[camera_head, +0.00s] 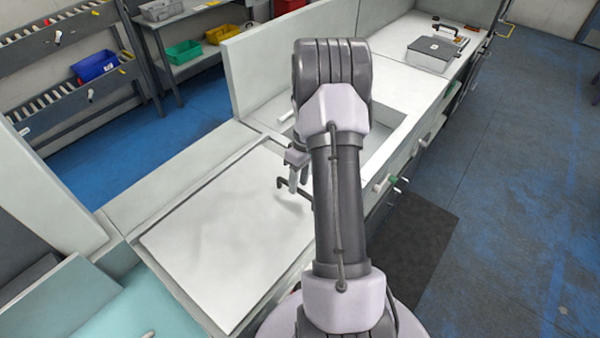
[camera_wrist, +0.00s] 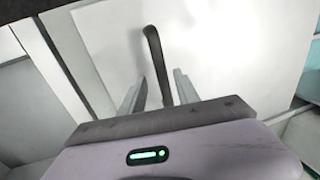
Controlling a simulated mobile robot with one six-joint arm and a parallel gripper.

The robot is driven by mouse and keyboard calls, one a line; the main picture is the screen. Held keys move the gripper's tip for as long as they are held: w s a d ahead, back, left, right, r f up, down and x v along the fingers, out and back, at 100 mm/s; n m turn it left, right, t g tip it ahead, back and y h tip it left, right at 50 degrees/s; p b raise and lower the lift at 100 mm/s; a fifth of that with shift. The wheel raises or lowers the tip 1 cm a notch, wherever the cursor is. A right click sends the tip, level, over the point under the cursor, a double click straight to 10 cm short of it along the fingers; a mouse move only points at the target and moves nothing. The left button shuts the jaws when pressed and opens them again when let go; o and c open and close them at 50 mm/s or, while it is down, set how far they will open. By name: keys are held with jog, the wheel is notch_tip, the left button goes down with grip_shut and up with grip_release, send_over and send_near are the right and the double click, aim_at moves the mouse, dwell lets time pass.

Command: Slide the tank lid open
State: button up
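The tank lid (camera_head: 225,235) is a flat white panel on the left part of the counter in the head view. It fills much of the wrist view (camera_wrist: 235,55). Its dark bent handle (camera_head: 283,183) stands near the lid's right edge. In the wrist view the handle (camera_wrist: 154,55) runs down between my two fingers. My gripper (camera_wrist: 158,90) is open, with a finger on each side of the handle and gaps visible. In the head view my gripper (camera_head: 298,175) is at the handle, partly hidden by my arm. I cannot tell if the fingers touch it.
An open basin (camera_head: 385,150) lies right of the lid, partly hidden behind my arm. A grey box-shaped device (camera_head: 433,53) stands on the far counter. Shelves with a blue bin (camera_head: 95,66) and a green bin (camera_head: 184,53) are at the back left.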

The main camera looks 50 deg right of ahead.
jog(key=d+r+p, duration=0.3)
jog(key=r+p, duration=0.1)
jog(key=r, duration=1.2)
jog(key=shift+d+r, duration=0.15)
jog(key=shift+r, duration=0.25)
jog(key=a+r+m+t+h+b, duration=0.1)
jog(key=a+r+b, duration=0.25)
jog(key=a, duration=0.85)
jog(key=a+r+m+t+h+b, duration=0.1)
jog(key=a+r+t+b, duration=0.3)
jog(key=a, duration=0.9)
jog(key=s+a+f+m+y+b, duration=0.1)
jog(key=s+a+f+b, duration=0.2)
jog(key=s+a, duration=0.3)
jog(key=s+a+f+m+b, duration=0.1)
jog(key=s+a+f+b, duration=0.2)
jog(key=s+a, duration=0.3)
jog(key=shift+s+a+f+m+t+y, duration=0.2)
jog(key=shift+s+a+m+t+y, duration=0.2)
jog(key=shift+a, duration=0.8)
